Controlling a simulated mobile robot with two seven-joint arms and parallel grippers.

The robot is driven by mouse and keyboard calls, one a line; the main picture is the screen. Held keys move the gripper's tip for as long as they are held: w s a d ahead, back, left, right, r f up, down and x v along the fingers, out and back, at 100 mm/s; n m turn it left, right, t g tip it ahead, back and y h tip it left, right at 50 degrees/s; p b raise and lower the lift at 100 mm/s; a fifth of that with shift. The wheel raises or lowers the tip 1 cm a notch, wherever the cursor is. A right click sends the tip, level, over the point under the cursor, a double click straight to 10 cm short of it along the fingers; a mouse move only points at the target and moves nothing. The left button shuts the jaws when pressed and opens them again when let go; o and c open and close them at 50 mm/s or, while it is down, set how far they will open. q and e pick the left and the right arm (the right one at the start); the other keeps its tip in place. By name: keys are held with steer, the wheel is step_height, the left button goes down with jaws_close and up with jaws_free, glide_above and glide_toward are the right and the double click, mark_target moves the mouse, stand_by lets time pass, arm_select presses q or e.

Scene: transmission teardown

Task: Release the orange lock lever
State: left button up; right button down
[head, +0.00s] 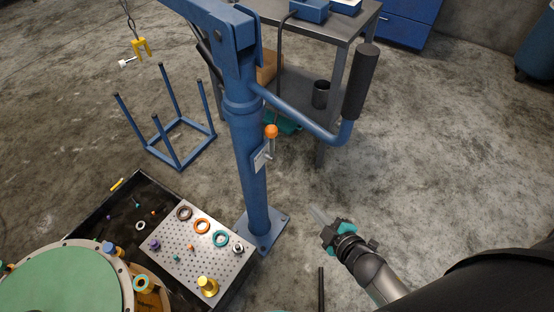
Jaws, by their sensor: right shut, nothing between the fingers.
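The orange lock lever (271,132) shows as an orange knob on a short metal stem, at a small plate on the right side of the blue crane post (249,160). The stem stands roughly upright. My right gripper (318,215) is to the lower right of the lever, apart from it and from the post. It is shut and empty, with its fingers pointing to the upper left. My left gripper is not in view.
A perforated tray (226,262) with rings and small parts stands at lower left, beside a green-topped round housing (70,285). A crane handle with a black grip (360,80) sticks out right of the post. A grey bench (345,40) stands behind. The floor at right is clear.

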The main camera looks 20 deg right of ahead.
arm_select(q)
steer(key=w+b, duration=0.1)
steer(key=b, duration=0.1)
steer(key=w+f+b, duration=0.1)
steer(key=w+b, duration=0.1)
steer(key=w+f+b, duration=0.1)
steer(key=b, duration=0.2)
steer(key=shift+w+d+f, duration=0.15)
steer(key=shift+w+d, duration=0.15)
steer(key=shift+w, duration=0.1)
arm_select(e)
steer(key=w+a+r+n+t+y, duration=0.1)
steer(key=r+n+t+y, duration=0.1)
steer(key=r+n, duration=0.2)
steer(key=w+a+r+n+t+y, duration=0.1)
steer(key=w+a+r+n+y, duration=0.1)
steer(key=r+n, duration=0.3)
step_height(320, 180, up, 3)
steer(key=shift+w+a+f+t+y, duration=0.15)
steer(key=shift+w+t+y, duration=0.15)
steer(key=shift+t, duration=0.1)
